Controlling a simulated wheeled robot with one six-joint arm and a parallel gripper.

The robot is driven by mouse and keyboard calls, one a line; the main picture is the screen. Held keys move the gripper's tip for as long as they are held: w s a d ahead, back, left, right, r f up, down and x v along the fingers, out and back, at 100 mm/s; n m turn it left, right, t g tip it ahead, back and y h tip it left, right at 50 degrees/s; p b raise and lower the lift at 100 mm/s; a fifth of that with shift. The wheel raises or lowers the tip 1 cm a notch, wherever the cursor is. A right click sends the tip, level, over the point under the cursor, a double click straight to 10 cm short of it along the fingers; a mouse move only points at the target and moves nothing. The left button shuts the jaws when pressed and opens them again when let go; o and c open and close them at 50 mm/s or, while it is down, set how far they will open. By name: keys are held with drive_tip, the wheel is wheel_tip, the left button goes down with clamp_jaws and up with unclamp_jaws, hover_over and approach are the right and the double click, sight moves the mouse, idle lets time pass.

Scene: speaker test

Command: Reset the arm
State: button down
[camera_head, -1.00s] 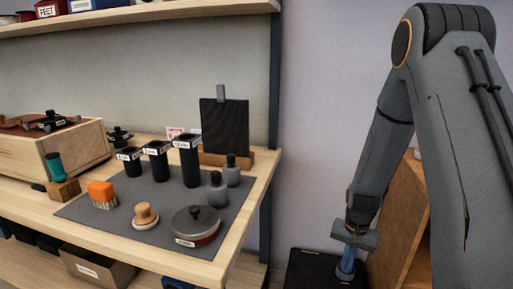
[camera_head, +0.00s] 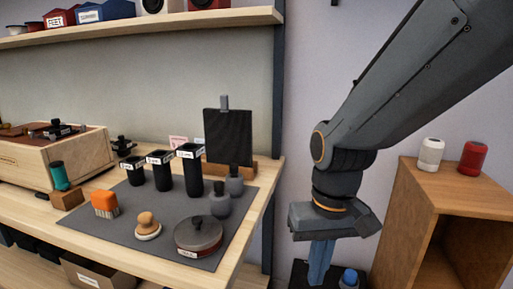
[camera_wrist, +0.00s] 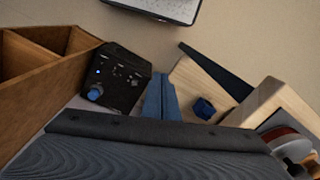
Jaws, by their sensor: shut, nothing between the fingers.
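My gripper (camera_head: 320,262) hangs pointing down to the right of the workbench, between the bench and a wooden cabinet. Its blue fingers are shut together with nothing between them. In the wrist view my gripper (camera_wrist: 160,97) shows at the middle, its fingers side by side, over the gap between a black box and the bench. My arm comes in from the upper right in the head view. The black box (camera_wrist: 125,75) has a blue knob (camera_wrist: 95,93) and small lights. In the head view the knob (camera_head: 349,277) shows just right of my fingers.
The workbench (camera_head: 262,215) holds a grey mat (camera_head: 125,220) with several cups, brushes, bottles and a round tin (camera_head: 198,236). The open wooden cabinet (camera_head: 415,215) carries a white can-shaped thing (camera_head: 430,155) and a red one (camera_head: 473,158). A shelf (camera_head: 150,27) runs above.

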drive_tip(key=s+r+n, duration=0.1)
drive_tip(key=s+r, duration=0.1)
drive_tip(key=s, duration=0.2)
drive_tip(key=d+r+m+p, duration=0.2)
drive_tip(key=d+r+p, duration=0.5)
drive_tip(key=p, duration=0.9)
drive_tip(key=shift+d+r+h, duration=0.3)
drive_tip(key=shift+d+r, duration=0.1)
drive_tip(key=shift+r, duration=0.05)
drive_tip(key=shift+s+m, duration=0.1)
drive_tip(key=shift+m, duration=0.2)
